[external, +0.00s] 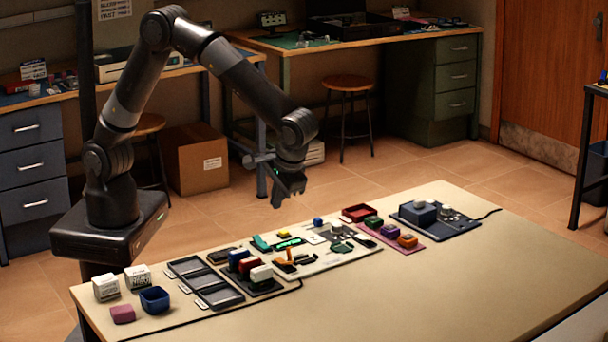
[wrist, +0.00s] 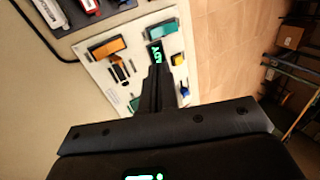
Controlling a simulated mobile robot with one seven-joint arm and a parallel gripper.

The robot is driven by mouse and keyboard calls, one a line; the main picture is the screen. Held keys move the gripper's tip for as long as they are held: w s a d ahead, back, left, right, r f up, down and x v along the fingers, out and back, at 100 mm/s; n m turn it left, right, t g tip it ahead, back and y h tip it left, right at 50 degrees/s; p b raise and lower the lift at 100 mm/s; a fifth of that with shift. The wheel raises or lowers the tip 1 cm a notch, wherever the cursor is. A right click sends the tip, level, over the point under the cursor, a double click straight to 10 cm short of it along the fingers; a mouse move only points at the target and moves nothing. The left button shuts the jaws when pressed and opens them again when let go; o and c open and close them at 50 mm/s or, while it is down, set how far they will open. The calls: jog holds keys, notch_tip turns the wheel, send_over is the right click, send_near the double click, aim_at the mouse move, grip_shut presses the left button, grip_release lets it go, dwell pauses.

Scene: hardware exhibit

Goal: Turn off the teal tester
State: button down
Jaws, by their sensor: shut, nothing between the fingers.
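A teal block-like part (external: 261,243), likely the teal tester, sits on the white board (external: 335,257) on the table. It also shows in the wrist view (wrist: 162,30). I cannot make out a switch. My gripper (external: 289,199) is shut and empty, well above the far edge of the table.
An orange part (wrist: 107,47), a yellow part (wrist: 176,59) and a blue part (wrist: 184,90) stand on the board close to the display. Red, blue and white blocks (external: 250,266) and dark trays (external: 205,283) lie to the left. The table's front right (external: 460,280) is clear.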

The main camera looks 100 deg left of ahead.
aim_at(260, 238)
jog(key=shift+r, duration=0.15)
jog(key=shift+s+a+r+g+y, duration=0.2)
jog(key=shift+a+g+y, duration=0.1)
jog(key=shift+a, duration=0.2)
jog(key=x, duration=1.4)
dwell(0.4)
